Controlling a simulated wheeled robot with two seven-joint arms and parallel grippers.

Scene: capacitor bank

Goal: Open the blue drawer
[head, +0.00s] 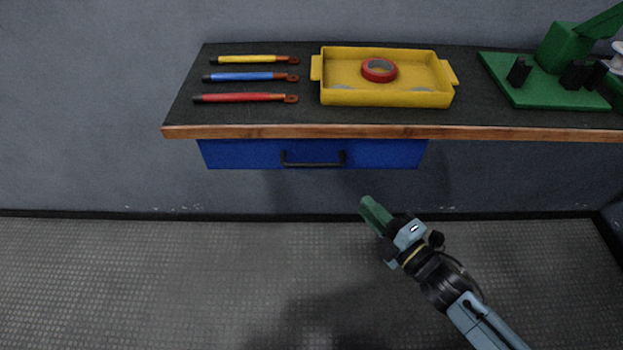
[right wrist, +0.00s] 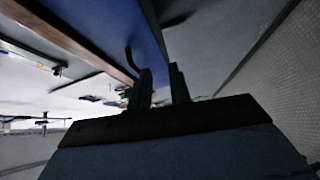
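The blue drawer (head: 240,155) sits under the wooden front edge of the workbench, and it looks shut. Its black bar handle (head: 314,164) is on the middle of its front. My right gripper (head: 366,208) is in front of the drawer, below and to the right of the handle, apart from it. In the right wrist view, the right gripper's fingers (right wrist: 161,82) stand apart with nothing between them. The blue drawer front (right wrist: 118,25) and the dark handle (right wrist: 129,57) show just beyond the fingers, on the left. My left gripper is not in view.
The workbench (head: 190,118) carries yellow, blue and red tools, a yellow tray (head: 335,98) with a red round object (head: 379,70), and a green base (head: 530,95) with black parts. The floor in front (head: 150,280) is clear.

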